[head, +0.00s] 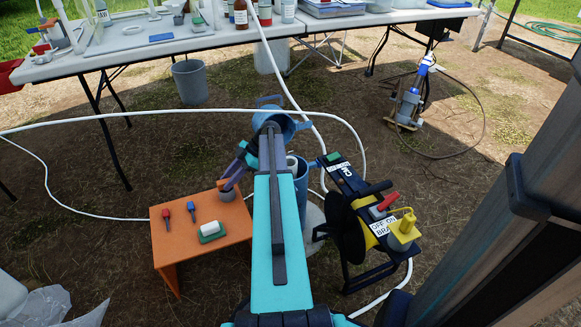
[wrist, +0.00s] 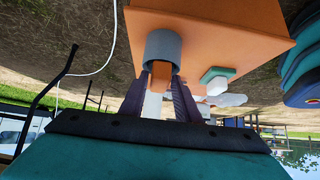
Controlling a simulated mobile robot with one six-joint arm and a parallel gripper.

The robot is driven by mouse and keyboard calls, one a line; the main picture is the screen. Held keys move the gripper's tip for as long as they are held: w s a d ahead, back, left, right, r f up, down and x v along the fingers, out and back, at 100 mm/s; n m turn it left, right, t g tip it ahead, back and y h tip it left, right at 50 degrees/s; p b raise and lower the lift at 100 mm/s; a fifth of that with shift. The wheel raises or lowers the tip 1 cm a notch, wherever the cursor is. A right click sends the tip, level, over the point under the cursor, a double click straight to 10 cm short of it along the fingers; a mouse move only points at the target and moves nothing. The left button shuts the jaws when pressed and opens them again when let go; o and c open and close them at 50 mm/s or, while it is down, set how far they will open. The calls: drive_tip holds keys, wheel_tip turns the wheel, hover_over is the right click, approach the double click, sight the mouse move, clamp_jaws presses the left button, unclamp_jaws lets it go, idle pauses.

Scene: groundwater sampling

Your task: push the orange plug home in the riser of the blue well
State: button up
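The orange plug (wrist: 161,79) is in the mouth of a grey cup (wrist: 163,46) at the corner of a small orange table. The cup also shows in the head view (head: 227,193). My gripper (wrist: 161,84) has its dark fingers on both sides of the plug and appears shut on it; its tips are at the cup's mouth. In the head view my gripper (head: 233,172) is left of my teal arm. The blue well (head: 301,190) stands behind the arm, partly hidden, with its blue lid (head: 278,122) raised. A pale riser top (head: 292,163) shows inside it.
The small orange table (head: 180,246) holds a red tool (head: 166,217), a blue tool (head: 191,208) and a white roll on a green base (head: 210,230). A black reel (head: 347,229) stands right of the well. White hose loops around. A long white table (head: 110,55) is behind.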

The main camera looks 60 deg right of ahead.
drive_tip(key=c, duration=0.5)
drive_tip(key=shift+r+p, duration=1.7)
drive_tip(key=shift+r, duration=1.85)
drive_tip(key=shift+c, duration=0.2)
drive_tip(key=w+a+r+m+t+h, duration=0.1)
drive_tip(key=w+a+r+m, duration=0.1)
drive_tip(key=w+a+r, duration=0.75)
drive_tip(key=w+a+r+m+t+h, duration=0.1)
drive_tip(key=w+a+r, duration=0.6)
drive_tip(key=a, duration=0.6)
drive_tip(key=w+a+r+m+h, duration=0.1)
drive_tip(key=a+r, duration=0.8)
drive_tip(key=a, duration=0.3)
drive_tip(key=w+a+r+m+h, duration=0.1)
drive_tip(key=a+r+m, duration=0.1)
drive_tip(key=a+r, duration=0.6)
drive_tip(key=a, duration=0.4)
drive_tip(key=shift+w+a+r+m+t, duration=0.3)
drive_tip(key=shift+a+r+t, duration=0.05)
drive_tip(key=shift+a+t, duration=0.05)
